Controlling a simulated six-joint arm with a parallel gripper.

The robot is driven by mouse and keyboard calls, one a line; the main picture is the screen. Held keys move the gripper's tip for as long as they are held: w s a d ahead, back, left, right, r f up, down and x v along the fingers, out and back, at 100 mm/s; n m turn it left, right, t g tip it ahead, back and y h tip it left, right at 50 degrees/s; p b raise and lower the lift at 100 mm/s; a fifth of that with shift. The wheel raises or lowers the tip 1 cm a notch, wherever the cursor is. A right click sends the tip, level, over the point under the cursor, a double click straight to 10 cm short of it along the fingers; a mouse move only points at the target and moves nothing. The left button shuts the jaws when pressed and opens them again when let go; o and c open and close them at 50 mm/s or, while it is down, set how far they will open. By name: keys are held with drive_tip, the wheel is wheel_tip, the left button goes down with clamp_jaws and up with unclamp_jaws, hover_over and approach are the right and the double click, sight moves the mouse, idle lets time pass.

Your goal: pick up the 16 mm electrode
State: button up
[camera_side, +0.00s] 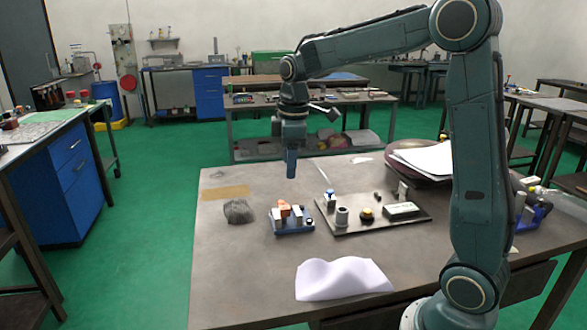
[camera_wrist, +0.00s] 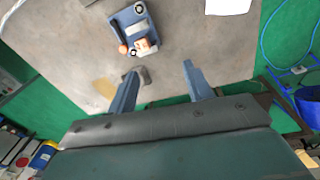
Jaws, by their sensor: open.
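A small blue rack (camera_side: 292,231) stands on the grey table (camera_side: 232,270). It holds copper-orange and grey pieces; one copper piece (camera_side: 284,208) stands upright in it. I cannot tell which piece is the 16 mm electrode. In the wrist view the rack (camera_wrist: 128,17) lies beyond my fingertips, with a copper piece (camera_wrist: 142,45) at its near edge and an orange rounded one (camera_wrist: 123,49) beside it. My gripper (camera_wrist: 160,69) is open and empty. In the side view my gripper (camera_side: 291,172) hangs well above the table, behind the rack.
A crumpled grey rag (camera_side: 238,211) and a tan sheet (camera_side: 226,193) lie left of the rack. A dark plate (camera_side: 392,224) on its right carries a grey cylinder (camera_side: 342,217), a yellow-topped dark part (camera_side: 366,214) and a box (camera_side: 401,209). White paper (camera_side: 342,279) lies in front.

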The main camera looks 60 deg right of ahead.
drive_tip(key=n+g, duration=0.1)
drive_tip(key=n, duration=0.1)
hover_over(284, 206)
wheel_tip(284, 206, down, 4)
drive_tip(key=shift+s, duration=0.15)
drive_tip(key=shift+f, duration=0.1)
drive_tip(key=shift+f, duration=6.85)
clamp_jaws()
